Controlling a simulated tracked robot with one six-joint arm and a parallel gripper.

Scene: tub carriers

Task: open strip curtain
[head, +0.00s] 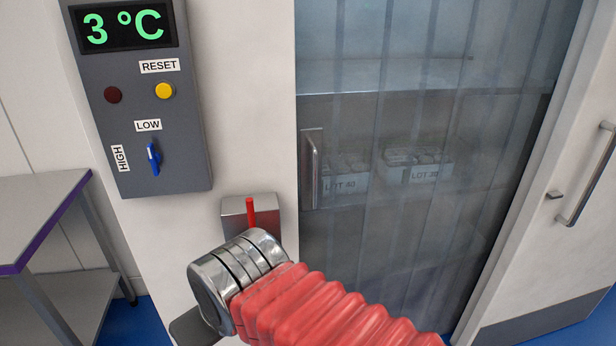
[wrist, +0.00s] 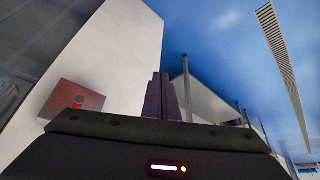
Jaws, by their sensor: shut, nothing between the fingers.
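The strip curtain (head: 400,240) is a row of clear, greyish strips hanging across the doorway. It covers the opening, and shelves show dimly through it. An upright metal handle (head: 312,168) stands at its left edge. In the wrist view my gripper (wrist: 160,82) is shut and empty, its two dark fingers side by side. In the head view my arm hides most of the gripper. It is low and left of the curtain, in front of the white wall and apart from the handle. A grey box with a red lever (head: 250,212) is on that wall, and it also shows in the wrist view (wrist: 72,104).
A control panel (head: 140,100) reads 3 °C, with two buttons and a blue switch. A steel table (head: 40,205) stands at the left. A white door (head: 560,230) with a bar handle is at the right. Crates marked LOT (head: 418,173) stand behind the curtain.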

